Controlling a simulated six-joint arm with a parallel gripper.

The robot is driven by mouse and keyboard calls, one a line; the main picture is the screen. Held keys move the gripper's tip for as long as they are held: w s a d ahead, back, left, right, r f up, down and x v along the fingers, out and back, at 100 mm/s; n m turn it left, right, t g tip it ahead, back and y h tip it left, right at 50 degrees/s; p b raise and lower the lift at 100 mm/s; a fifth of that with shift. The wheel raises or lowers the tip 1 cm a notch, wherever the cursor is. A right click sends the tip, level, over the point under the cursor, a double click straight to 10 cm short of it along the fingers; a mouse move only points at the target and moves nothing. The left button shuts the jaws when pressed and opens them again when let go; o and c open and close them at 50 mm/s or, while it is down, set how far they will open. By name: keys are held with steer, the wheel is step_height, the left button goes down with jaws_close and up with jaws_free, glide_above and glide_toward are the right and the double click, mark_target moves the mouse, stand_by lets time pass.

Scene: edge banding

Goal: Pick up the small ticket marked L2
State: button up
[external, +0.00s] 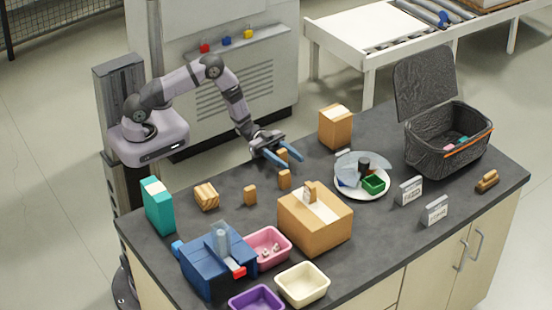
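My gripper (294,164), with long blue fingers, is above the back middle of the dark worktop. Its fingers are apart, with a small brown block (282,154) showing between them; I cannot tell whether they touch it. No L2 marking is readable. Two small white cards with dark print, one (409,191) behind the other (435,210), stand at the right front, well away from my gripper. A tiny white piece (343,153) lies right of my gripper, its print too small to read. I cannot tell which of these, if any, is the L2 ticket.
Small brown blocks (285,179) stand near my gripper. A large carton (315,218), a plate (361,190) with items, and an open black basket (448,150) occupy the middle and right. Bins, including a pink one (284,258), and a blue machine (205,268) crowd the front left.

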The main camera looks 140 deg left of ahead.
steer(key=c, duration=0.8)
steer(key=shift+r, duration=0.2)
steer(key=shift+r+b, duration=0.5)
steer(key=shift+r, duration=4.35)
